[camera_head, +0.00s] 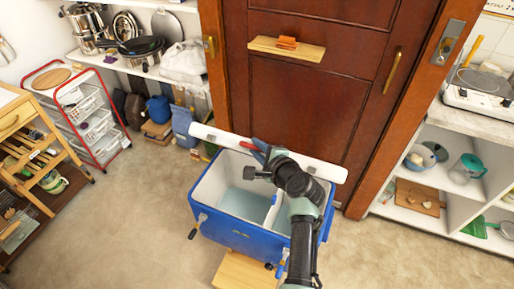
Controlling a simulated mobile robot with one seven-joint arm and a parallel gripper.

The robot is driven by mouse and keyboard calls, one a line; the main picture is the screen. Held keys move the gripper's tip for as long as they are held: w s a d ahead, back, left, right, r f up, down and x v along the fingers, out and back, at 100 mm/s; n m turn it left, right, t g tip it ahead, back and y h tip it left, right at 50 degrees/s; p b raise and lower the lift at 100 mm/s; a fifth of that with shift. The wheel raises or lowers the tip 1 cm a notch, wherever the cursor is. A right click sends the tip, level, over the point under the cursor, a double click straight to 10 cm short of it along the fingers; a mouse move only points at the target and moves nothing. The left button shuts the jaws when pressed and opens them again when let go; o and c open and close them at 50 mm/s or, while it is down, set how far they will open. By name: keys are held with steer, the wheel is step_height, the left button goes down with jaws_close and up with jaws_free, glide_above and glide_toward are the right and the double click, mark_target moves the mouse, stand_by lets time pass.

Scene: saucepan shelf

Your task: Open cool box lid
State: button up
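The cool box (247,238) is blue outside with a pale interior and stands on the floor in front of a wooden door. Its white lid (325,169) is raised along the back edge, seen nearly edge-on, so the inside shows. A white divider crosses the interior on the right. My arm reaches over the right part of the box from the front. My gripper (259,152) is at the lid's front face, near its middle. Whether it touches the lid, and how its fingers stand, is too small to tell. My arm hides part of the box's right side.
A wooden board (244,271) lies at the box's front. The brown door (300,110) stands close behind the lid. A red-framed cart (88,125) is at left, and white shelves (440,190) are at right. Floor left of the box is clear.

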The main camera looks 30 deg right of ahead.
steer(key=o, duration=0.3)
steer(key=v, duration=1.3)
steer(key=shift+d, duration=0.1)
steer(key=shift+p, duration=0.3)
steer(key=w+a+r+n+t, duration=0.2)
steer(key=a+r+n, duration=0.2)
steer(key=r, duration=0.6)
steer(key=w+a+r+n+t+h, duration=0.15)
steer(key=a+r+n, duration=0.35)
steer(key=r, duration=0.5)
steer(key=w+a+r+n+t+y, duration=0.1)
steer(key=w+a+r+n+t, duration=0.25)
steer(key=r, duration=0.65)
steer(key=s+a+r+n+t, duration=0.2)
steer(key=s+a+r+n, duration=0.1)
steer(key=r, duration=0.4)
steer(key=s+a+r+n+t+y, duration=0.1)
steer(key=s+a+r+n+t, duration=0.1)
steer(key=s+a+r+n, duration=0.2)
steer(key=s+a+r+n+t, duration=0.2)
steer(key=s+a+r, duration=0.4)
steer(key=r, duration=0.5)
steer(key=shift+s+n+t, duration=0.4)
steer(key=shift+s+n, duration=0.45)
steer(key=shift+s, duration=0.1)
